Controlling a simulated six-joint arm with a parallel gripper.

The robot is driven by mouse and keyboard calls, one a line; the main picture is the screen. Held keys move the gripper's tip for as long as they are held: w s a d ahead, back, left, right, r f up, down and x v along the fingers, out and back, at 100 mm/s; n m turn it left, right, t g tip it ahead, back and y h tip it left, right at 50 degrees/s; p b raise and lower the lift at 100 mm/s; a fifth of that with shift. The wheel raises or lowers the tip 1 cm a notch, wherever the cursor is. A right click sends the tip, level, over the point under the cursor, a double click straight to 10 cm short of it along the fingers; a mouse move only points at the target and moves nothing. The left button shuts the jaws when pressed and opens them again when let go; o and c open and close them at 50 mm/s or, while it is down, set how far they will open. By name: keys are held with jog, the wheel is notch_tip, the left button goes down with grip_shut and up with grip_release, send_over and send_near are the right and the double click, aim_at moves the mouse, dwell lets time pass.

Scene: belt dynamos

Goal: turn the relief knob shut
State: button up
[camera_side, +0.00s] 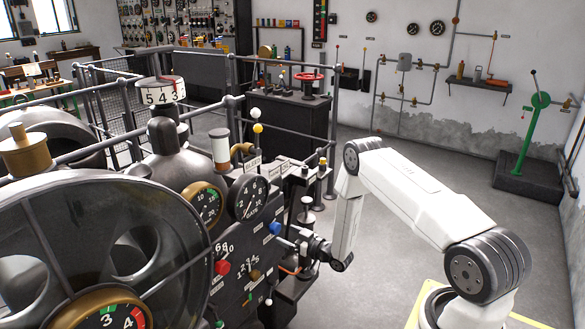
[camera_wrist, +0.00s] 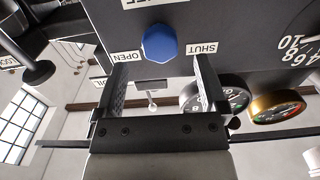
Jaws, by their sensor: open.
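The blue knob (camera_wrist: 161,43) is on the dark panel, with an upside-down OPEN label (camera_wrist: 127,57) at its left and SHUT label (camera_wrist: 203,48) at its right in the wrist view. A larger label above it is cut off by the frame. My gripper (camera_wrist: 160,66) is open, its two fingers apart and nothing between them; the knob shows just beyond the fingertips, between their lines. In the side view the blue knob (camera_side: 275,228) sits on the panel's right part, and my gripper (camera_side: 301,241) is close in front of it. Contact cannot be told.
A red knob (camera_side: 222,267) and dial gauges (camera_side: 249,196) are on the same panel, left of the blue knob in the side view. Posts and small levers (camera_side: 322,170) stand behind my gripper. Open floor (camera_side: 400,240) lies to the right.

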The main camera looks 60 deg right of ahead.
aim_at(278, 230)
jog(key=shift+w, duration=2.25)
grip_shut()
